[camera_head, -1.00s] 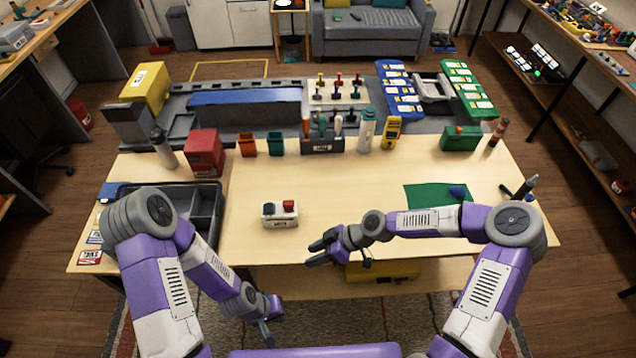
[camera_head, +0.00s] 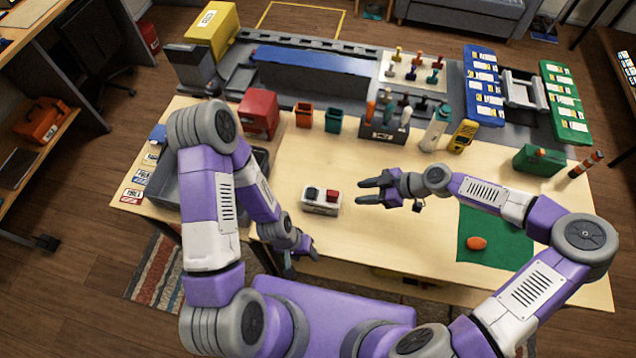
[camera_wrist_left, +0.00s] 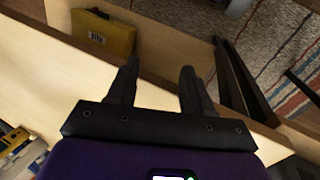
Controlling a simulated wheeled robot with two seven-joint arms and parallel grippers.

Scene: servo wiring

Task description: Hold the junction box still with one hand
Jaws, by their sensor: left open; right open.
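The junction box (camera_head: 321,209) is a small white box with a black part and a red part on top. It sits upright near the middle of the table's front half. My right gripper (camera_head: 362,190) is open and empty just to the right of the box, fingers pointing left toward it, apart from it. My left gripper (camera_head: 300,262) is open at the table's front edge, below and left of the box, pointing down. Its two open fingers also show in the left wrist view (camera_wrist_left: 157,80), with nothing between them and no junction box in sight.
A grey tray (camera_head: 172,206) lies at the left, partly behind my left arm. A tool holder (camera_head: 384,133), red box (camera_head: 259,112) and small bins stand at the back. A green mat (camera_head: 497,232) with an orange object (camera_head: 477,242) lies right. Table around the box is clear.

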